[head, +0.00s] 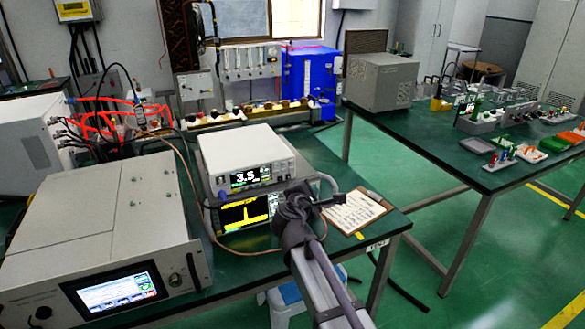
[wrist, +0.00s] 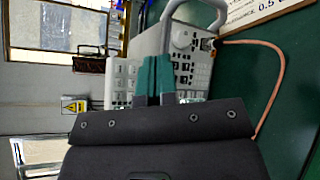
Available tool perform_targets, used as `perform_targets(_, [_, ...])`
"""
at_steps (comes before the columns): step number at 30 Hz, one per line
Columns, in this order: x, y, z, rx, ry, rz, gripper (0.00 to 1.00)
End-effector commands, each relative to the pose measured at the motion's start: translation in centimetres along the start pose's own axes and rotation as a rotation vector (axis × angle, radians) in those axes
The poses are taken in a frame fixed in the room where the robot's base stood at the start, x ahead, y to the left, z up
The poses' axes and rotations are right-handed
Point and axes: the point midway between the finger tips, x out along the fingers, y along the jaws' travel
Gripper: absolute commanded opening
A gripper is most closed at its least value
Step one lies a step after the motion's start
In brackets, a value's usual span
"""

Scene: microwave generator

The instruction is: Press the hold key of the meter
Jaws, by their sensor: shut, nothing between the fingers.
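The meter (head: 247,152) is a white box with a lit display reading 3.5. It sits on top of a second instrument (head: 240,214) with a yellow trace on its screen. My gripper (head: 291,190) is in front of the right part of this stack in the head view and covers part of its front. In the wrist view my gripper (wrist: 157,60) has its teal fingers together and empty, in front of a light panel (wrist: 124,72) with several keys. I cannot read the key labels or pick out the hold key. Contact with the panel cannot be told.
A copper cable (wrist: 278,80) loops beside the panel. A clipboard (head: 356,212) lies right of the stack. A large grey cabinet (head: 105,220) with a screen stands at left. A second bench (head: 420,136) with small parts stands at right, across open green floor.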

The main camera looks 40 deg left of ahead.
Motion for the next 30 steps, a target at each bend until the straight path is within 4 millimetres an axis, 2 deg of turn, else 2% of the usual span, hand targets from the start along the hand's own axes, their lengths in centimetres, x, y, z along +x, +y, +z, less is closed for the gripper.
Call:
perform_targets(14, [0.6,0.3,-0.3,0.0,-0.002,-0.006,0.0])
perform_targets(30, [5.7,3.9,-3.9,0.002,-0.003,-0.007,0.0])
